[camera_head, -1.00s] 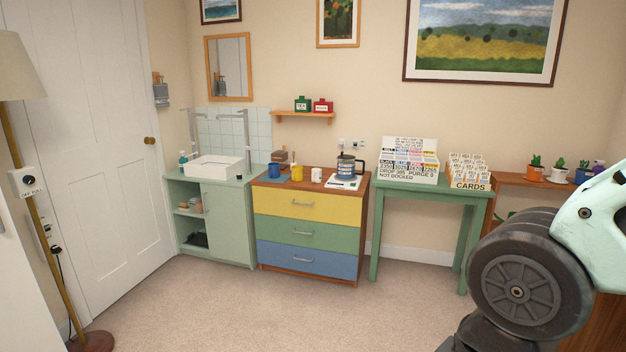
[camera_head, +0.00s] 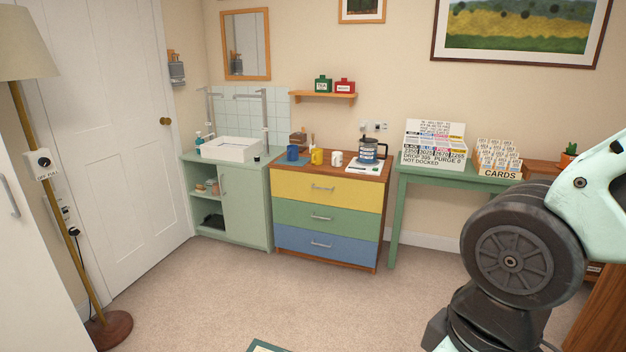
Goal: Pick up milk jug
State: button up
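A small white vessel (camera_head: 337,158) stands on top of the chest of drawers (camera_head: 328,213), right of the yellow mug (camera_head: 317,156). It may be the milk jug, but it is too small to tell whether it is a jug or a mug. A blue mug (camera_head: 292,153) stands further left. A glass coffee press (camera_head: 368,150) with a dark lid stands to the right on a white sheet. My gripper is out of view; only part of my arm shows at the right.
A green cabinet with a white basin (camera_head: 231,149) stands left of the drawers. A green table (camera_head: 444,180) with card boxes stands right. A floor lamp (camera_head: 48,190) is at far left.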

aim_at(336, 156)
jog(key=i+j+u, duration=0.3)
jog(key=i, duration=0.75)
jog(key=i+u, duration=0.25)
jog(key=i, duration=0.75)
jog(key=i+j+z, duration=0.1)
jog(key=i+z, duration=0.2)
jog(key=i, duration=0.25)
jog(key=i+j+z, duration=0.3)
jog(key=i, duration=0.25)
jog(key=i+j+z, duration=0.3)
jog(key=i, duration=0.2)
jog(key=i+j+z, duration=0.9)
jog(key=j, duration=0.25)
